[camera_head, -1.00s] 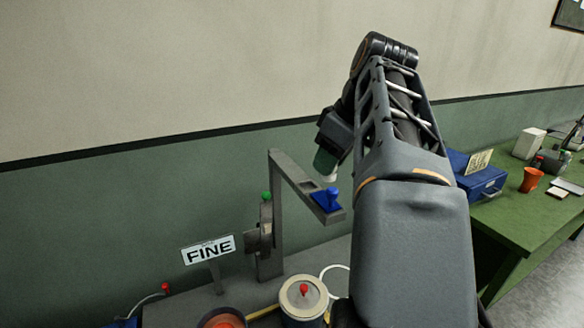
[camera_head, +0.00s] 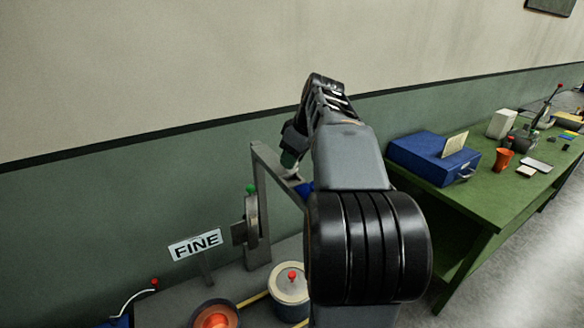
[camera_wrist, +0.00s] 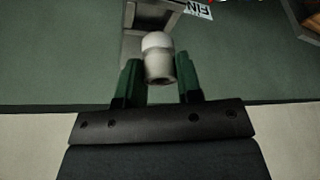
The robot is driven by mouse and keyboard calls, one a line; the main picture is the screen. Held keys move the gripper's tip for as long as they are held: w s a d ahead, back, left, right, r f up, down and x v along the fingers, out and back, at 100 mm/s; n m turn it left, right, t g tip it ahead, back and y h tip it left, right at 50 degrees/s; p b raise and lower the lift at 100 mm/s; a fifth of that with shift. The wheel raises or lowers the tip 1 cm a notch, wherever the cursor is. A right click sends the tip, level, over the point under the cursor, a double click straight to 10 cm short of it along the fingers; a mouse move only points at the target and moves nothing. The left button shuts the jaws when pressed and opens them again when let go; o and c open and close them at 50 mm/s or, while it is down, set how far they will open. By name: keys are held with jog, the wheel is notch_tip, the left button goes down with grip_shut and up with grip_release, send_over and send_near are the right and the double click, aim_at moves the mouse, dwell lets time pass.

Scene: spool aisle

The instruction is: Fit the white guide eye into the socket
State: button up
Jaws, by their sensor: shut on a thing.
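My gripper (camera_wrist: 160,78) shows its two green fingers in the wrist view, shut on the white guide eye (camera_wrist: 157,45), which has a rounded white end and a greyer body. The grey bracket arm (camera_wrist: 152,18) lies just beyond that rounded end. I cannot tell whether the two touch. In the head view my gripper (camera_head: 291,160) is over the bracket arm (camera_head: 268,158), partly behind my arm. A blue piece (camera_head: 304,189) sits on the bracket, mostly hidden by my arm. The socket itself cannot be made out now.
A FINE sign (camera_head: 196,244) stands left of the bracket's post. A green knob (camera_head: 251,188), a pale round spool with a red knob (camera_head: 290,285) and an orange bowl-like spool (camera_head: 214,318) are near it. A green table (camera_head: 478,205) with a blue box (camera_head: 425,158) is at right.

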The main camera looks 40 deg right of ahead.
jog(key=shift+w+d+f, duration=0.1)
jog(key=shift+w+f, duration=0.1)
jog(key=shift+f, duration=0.1)
jog(key=shift+p+x, duration=0.3)
jog(key=shift+x, duration=0.8)
jog(key=shift+s+d+f, duration=0.1)
jog(key=shift+f, duration=0.25)
jog(key=shift+s+d+f, duration=0.15)
jog(key=shift+f, duration=0.2)
jog(key=shift+f, duration=0.1)
jog(key=shift+f, duration=0.15)
jog(key=o, duration=0.9)
jog(key=shift+o, duration=0.2)
